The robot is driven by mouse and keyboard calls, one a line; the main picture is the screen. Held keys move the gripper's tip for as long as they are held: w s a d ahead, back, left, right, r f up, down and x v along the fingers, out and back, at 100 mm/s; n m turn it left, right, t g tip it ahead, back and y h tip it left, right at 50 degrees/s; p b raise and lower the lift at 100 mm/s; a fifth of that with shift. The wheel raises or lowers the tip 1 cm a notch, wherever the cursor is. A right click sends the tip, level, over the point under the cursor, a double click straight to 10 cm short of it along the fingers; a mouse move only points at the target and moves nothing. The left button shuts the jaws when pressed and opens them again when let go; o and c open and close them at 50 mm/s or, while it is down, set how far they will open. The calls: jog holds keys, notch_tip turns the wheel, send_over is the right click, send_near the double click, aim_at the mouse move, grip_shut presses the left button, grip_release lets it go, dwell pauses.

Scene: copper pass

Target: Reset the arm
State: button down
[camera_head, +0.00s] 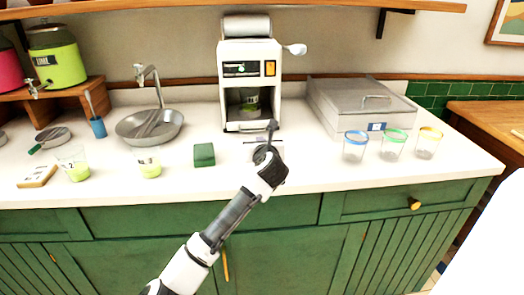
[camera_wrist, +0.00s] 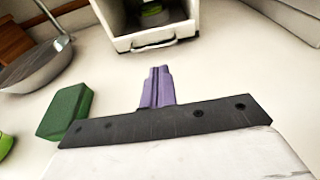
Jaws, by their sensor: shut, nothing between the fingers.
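My gripper (camera_head: 272,127) is over the counter in front of the white machine, with the arm reaching up from the bottom of the head view. In the wrist view its purple fingers (camera_wrist: 158,72) are closed together, with nothing held. They point toward the open bay of the white machine (camera_head: 232,55), whose lower front also shows in the wrist view (camera_wrist: 150,38). A green-labelled cup (camera_head: 249,103) is inside that bay. The fingers look apart from the machine. My gripper partly hides a small pale item on the counter in the head view, which I cannot make out.
A green block (camera_head: 204,155) lies left of my gripper, also in the wrist view (camera_wrist: 66,110). Glasses with green liquid (camera_head: 149,163) and a sink bowl (camera_head: 149,126) are farther left. Rimmed jars (camera_head: 355,148) and a lidded steel box (camera_head: 340,110) stand right.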

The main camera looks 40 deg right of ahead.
jog(key=shift+b+v, duration=0.35)
jog(key=shift+v, duration=1.9)
jog(key=shift+r, duration=0.1)
